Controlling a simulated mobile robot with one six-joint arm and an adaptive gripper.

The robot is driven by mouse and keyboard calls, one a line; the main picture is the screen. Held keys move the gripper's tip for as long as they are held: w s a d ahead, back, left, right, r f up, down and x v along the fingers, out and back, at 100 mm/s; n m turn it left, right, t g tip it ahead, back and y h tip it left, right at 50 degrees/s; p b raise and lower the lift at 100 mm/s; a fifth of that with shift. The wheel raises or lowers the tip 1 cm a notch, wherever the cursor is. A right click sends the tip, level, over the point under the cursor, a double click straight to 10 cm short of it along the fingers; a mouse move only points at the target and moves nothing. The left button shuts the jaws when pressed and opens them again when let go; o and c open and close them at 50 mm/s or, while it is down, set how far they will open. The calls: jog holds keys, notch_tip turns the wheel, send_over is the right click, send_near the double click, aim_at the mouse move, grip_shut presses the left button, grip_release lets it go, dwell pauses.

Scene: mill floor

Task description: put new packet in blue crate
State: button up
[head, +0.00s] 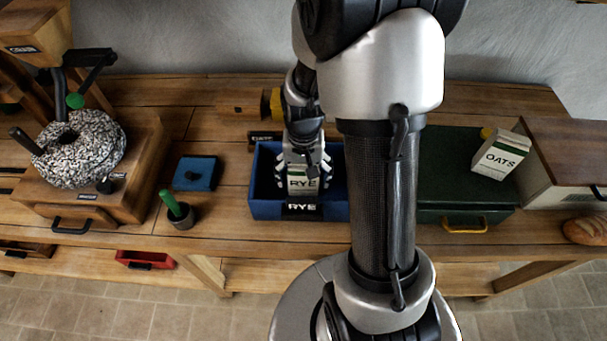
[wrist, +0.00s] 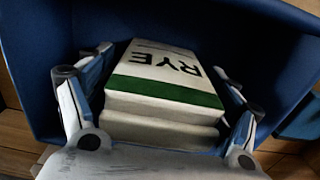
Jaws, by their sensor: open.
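A white packet with a green band, marked RYE (head: 302,184), is inside the blue crate (head: 262,208), whose front label also reads RYE. My gripper (head: 301,172) reaches down into the crate with its fingers on either side of the packet. In the wrist view, the packet (wrist: 170,82) lies between the two open fingers, with the dark blue crate wall (wrist: 45,70) around them. Whether the fingers touch the packet, I cannot tell. My arm hides part of the crate's right side in the head view.
A packet marked OATS (head: 501,155) stands on a dark green box (head: 455,170) to the right. A bread loaf (head: 586,229) is at the far right. On the left are a stone mill (head: 80,145), a blue lid-like block (head: 195,173) and a small pot with a green handle (head: 180,215).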

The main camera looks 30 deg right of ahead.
dwell(0.3)
notch_tip(320, 180, up, 12)
jog(key=p, duration=0.4)
jog(key=shift+a+r, duration=0.1)
jog(key=shift+r, duration=0.15)
jog(key=s+a+r+n+t, duration=0.2)
jog(key=s+a+r+n, duration=0.1)
jog(key=s+a+r, duration=0.2)
jog(key=s+a+r+n+t, duration=0.2)
jog(key=s+a+r, duration=0.3)
jog(key=s+r, duration=0.3)
jog(key=shift+s+a+r+n+t, duration=0.25)
jog(key=shift+s+r+n+t, duration=0.05)
jog(key=shift+r+n, duration=0.55)
